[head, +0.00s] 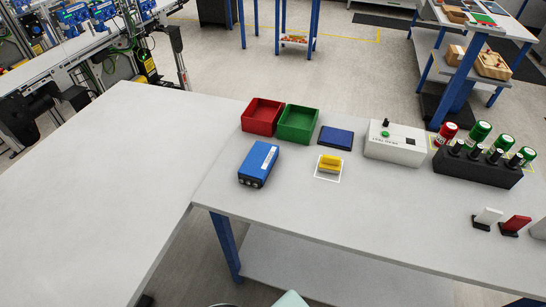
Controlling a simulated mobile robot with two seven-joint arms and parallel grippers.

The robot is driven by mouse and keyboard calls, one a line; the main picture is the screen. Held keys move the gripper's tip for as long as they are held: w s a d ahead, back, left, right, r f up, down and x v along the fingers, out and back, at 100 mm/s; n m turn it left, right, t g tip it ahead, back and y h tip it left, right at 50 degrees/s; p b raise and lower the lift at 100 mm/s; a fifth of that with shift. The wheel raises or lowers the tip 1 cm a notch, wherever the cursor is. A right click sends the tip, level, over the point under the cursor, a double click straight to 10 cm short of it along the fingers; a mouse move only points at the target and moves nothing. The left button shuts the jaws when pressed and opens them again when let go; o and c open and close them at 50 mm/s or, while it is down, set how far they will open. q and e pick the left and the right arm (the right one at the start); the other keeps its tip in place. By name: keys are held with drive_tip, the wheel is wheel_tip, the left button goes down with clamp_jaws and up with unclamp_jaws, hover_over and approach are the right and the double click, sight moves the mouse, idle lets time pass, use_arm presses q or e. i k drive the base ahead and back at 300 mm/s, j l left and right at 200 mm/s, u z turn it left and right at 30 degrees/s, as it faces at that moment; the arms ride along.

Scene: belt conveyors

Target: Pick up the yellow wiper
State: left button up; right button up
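The yellow wiper (330,162) lies on the grey table (290,215), inside a white-outlined square, right of the blue box-shaped device (258,165). It stands clear of the things around it. Neither of my grippers is in view, and nothing touches the wiper.
Behind the wiper are a red tray (262,130), a green tray (297,139) and a dark blue pad (336,137). A white control box (395,147) and a black rack (477,168) with green-topped cylinders stand to the right. The left tabletop (110,185) and the area before the wiper are clear.

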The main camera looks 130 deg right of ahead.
sight(329, 164)
drive_tip(key=u, duration=3.55)
